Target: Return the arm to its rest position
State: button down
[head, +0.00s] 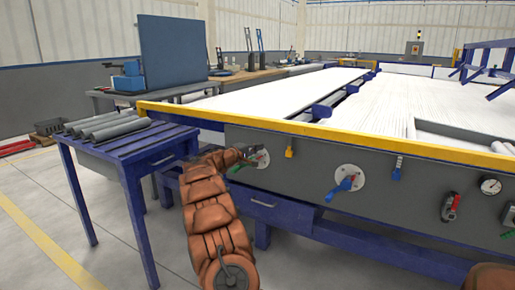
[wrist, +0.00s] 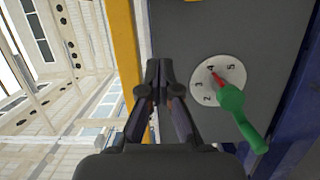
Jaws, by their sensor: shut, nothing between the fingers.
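My arm, in brown padded covers, rises from the bottom of the head view, its end reaching the grey front panel (head: 330,165) of the large blue machine. My gripper (head: 252,151) is beside the leftmost dial (head: 263,159). In the wrist view my gripper (wrist: 159,66) is shut and empty, its two dark fingers together. The dial plate (wrist: 218,80) with numbers is just right of the fingers. Its green handle (wrist: 242,118) points down and right, and its red pointer is near 4. The fingers appear apart from the handle.
A blue table (head: 128,150) with several grey pipes (head: 105,127) stands close to the left of my arm. The yellow edge rail (head: 330,133) runs above the panel. Open floor lies at lower left.

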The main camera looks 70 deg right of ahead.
dwell(0.5)
jog(key=a+r+t+y+p, duration=0.1)
jog(key=a+r+y+p, duration=0.1)
jog(key=a+r+p, duration=0.65)
jog(key=w+a+r+t+y+p, duration=0.1)
jog(key=a+r+y+p, duration=0.2)
jog(key=a, duration=1)
jog(key=a+r+t+y+p, duration=0.1)
jog(key=a+r+y+p, duration=0.1)
jog(key=a+r+p, duration=0.7)
jog(key=s+a+r+n+y+p, duration=0.1)
jog(key=s+a+p, duration=0.5)
jog(key=a, duration=0.9)
jog(key=s+a+r+n+t+y+p, duration=0.1)
jog(key=s+a+r+y+p, duration=0.2)
jog(key=a, duration=1.3)
jog(key=s+a+r+n+y+p, duration=0.2)
jog(key=s+a+y+p, duration=0.4)
jog(key=a, duration=1)
jog(key=s+r+p, duration=0.1)
jog(key=s+p, duration=0.2)
jog(key=s, duration=0.1)
jog(key=shift+s+p, duration=0.25)
jog(key=shift+p, duration=0.15)
jog(key=shift+d, duration=0.2)
